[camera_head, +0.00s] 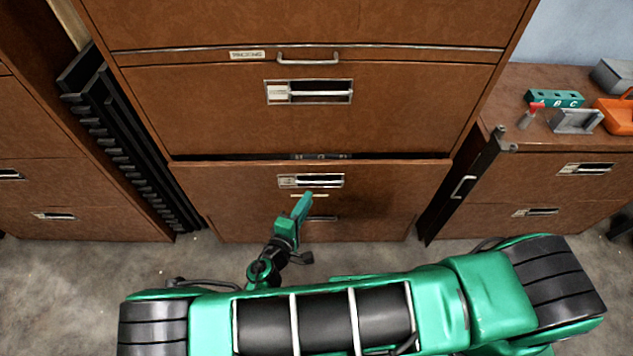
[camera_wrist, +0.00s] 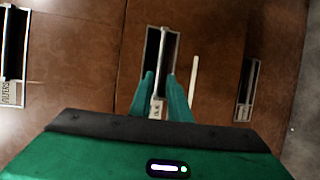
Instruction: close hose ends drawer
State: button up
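The pulled-out drawer (camera_head: 242,190) is in the brown cabinet, low in the head view. It stands slightly out, with a dark gap along its top edge. I cannot read its label, so I cannot confirm it is the hose ends drawer. Its front (camera_wrist: 212,35) and metal handle (camera_wrist: 163,50) show in the wrist view. My gripper (camera_head: 308,196) is just below this handle in the head view. In the wrist view my gripper (camera_wrist: 161,77) has its two green fingers apart, one on each side of the handle bar. I cannot tell whether they touch it.
The drawer above (camera_head: 200,110) looks shut; its label reads FILTERS in the wrist view. A lower handle (camera_wrist: 247,90) sits below the pulled-out drawer. A side cabinet (camera_head: 540,180) at right carries an orange item (camera_head: 615,115) and small parts. Grey floor (camera_head: 80,265) is open at left.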

aim_at(318, 182)
jog(key=x, duration=0.9)
jog(key=shift+w+d+f, duration=0.1)
jog(key=shift+w+d, duration=0.1)
jog(key=shift+w, duration=0.15)
grip_shut()
jog(key=shift+f, duration=0.1)
dwell(0.9)
